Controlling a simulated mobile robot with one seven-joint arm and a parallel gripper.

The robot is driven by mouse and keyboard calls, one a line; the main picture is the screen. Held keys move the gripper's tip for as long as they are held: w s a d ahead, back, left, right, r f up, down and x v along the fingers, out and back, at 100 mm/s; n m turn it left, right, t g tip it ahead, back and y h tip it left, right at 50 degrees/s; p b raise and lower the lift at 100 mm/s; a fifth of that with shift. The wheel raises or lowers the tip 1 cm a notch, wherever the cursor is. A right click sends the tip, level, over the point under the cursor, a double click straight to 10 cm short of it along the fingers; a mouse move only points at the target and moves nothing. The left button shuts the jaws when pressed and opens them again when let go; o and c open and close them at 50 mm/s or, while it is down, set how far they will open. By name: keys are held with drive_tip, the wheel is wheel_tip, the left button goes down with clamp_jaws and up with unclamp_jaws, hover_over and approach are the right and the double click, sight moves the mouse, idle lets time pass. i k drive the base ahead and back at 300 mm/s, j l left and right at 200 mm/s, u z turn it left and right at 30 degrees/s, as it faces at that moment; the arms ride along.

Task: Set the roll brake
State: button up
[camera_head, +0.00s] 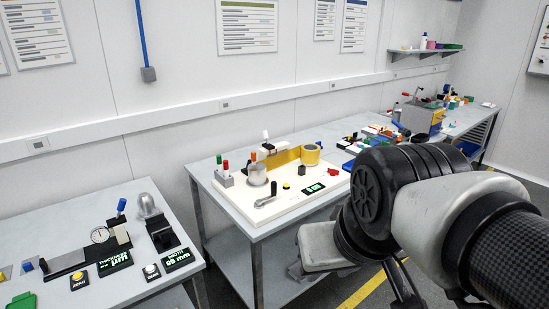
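A cream panel (231,196) lies on the middle bench. At its back right stands a yellow roll (312,155), with a yellow band (285,157) running left from it. A silver cylinder (258,176) stands left of the band. Several small handles show here: a white one (265,134), an orange one (253,156), and red (226,166) and green ones on a grey block (224,179). I cannot tell which part is the roll brake. My arm fills the right side, right of the panel. Its dark lower end is partly hidden, and I cannot make out the fingertips.
A silver wrench-like bar (266,201), a yellow button (287,186) and a dark display (314,188) are at the panel's front. A left bench (130,290) holds a dial gauge (100,235) and displays. A far bench (478,113) is crowded. Floor shows between the near benches.

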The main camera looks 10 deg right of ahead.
sight(333, 173)
drive_tip(key=z, duration=0.6)
drive_tip(key=i+l+u, duration=0.25)
drive_tip(key=i+l, duration=0.15)
drive_tip(key=i, duration=0.2)
drive_tip(key=i+l+u, duration=0.2)
drive_tip(key=i+l, duration=0.3)
drive_tip(key=i+l+u, duration=0.25)
drive_tip(key=i+l, duration=0.35)
drive_tip(key=i+l+u, duration=0.25)
drive_tip(key=i+l, duration=0.25)
drive_tip(key=l, duration=0.2)
